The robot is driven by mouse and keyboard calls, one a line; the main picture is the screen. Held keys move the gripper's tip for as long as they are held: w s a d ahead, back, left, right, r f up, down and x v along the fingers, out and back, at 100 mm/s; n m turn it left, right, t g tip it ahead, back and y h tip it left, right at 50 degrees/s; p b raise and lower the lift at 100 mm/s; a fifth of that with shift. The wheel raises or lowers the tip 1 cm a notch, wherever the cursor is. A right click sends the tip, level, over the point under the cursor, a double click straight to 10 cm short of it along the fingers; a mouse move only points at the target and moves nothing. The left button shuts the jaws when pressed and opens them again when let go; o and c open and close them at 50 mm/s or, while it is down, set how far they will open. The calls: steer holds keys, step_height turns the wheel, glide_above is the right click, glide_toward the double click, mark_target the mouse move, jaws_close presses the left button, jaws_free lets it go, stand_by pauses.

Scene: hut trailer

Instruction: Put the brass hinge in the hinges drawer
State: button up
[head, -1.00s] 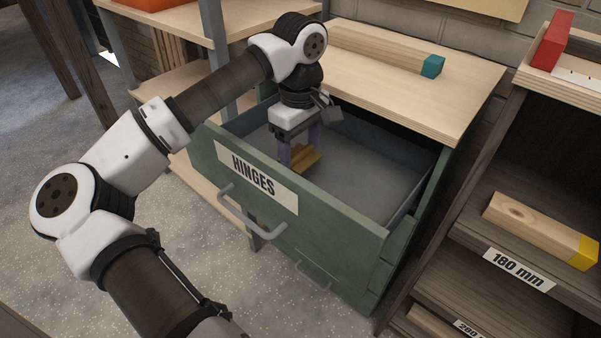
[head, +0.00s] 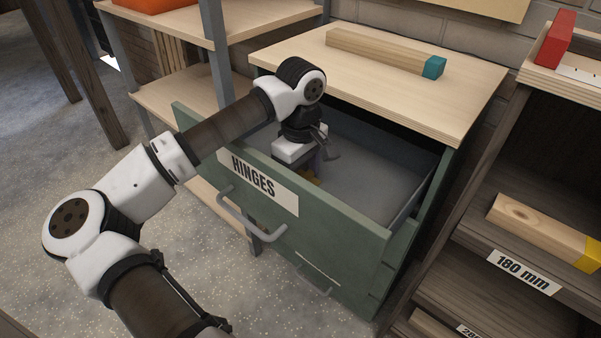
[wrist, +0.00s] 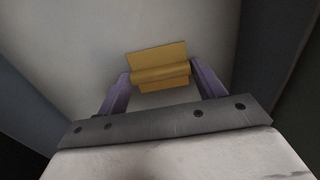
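The brass hinge (wrist: 160,68) shows in the wrist view between the two purple fingers of my gripper (wrist: 160,75), its barrel spanning from one fingertip to the other. The fingers appear to press on its ends. The green drawer front with the HINGES label hides the lower part. The drawer's grey floor lies below the hinge; I cannot tell whether they touch.
The drawer handle (head: 251,226) sticks out in front. Above the drawer is a wooden top (head: 400,85) with a teal-ended timber (head: 385,52). A dark shelf with a 180 mm label (head: 524,272) stands on the right. The right part of the drawer is empty.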

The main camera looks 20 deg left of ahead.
steer(key=o, duration=0.4)
steer(key=shift+c, duration=0.2)
steer(key=shift+r, duration=0.1)
step_height(320, 180, up, 12)
steer(key=p, duration=0.1)
steer(key=shift+r+p, duration=0.15)
steer(key=shift+p, duration=0.25)
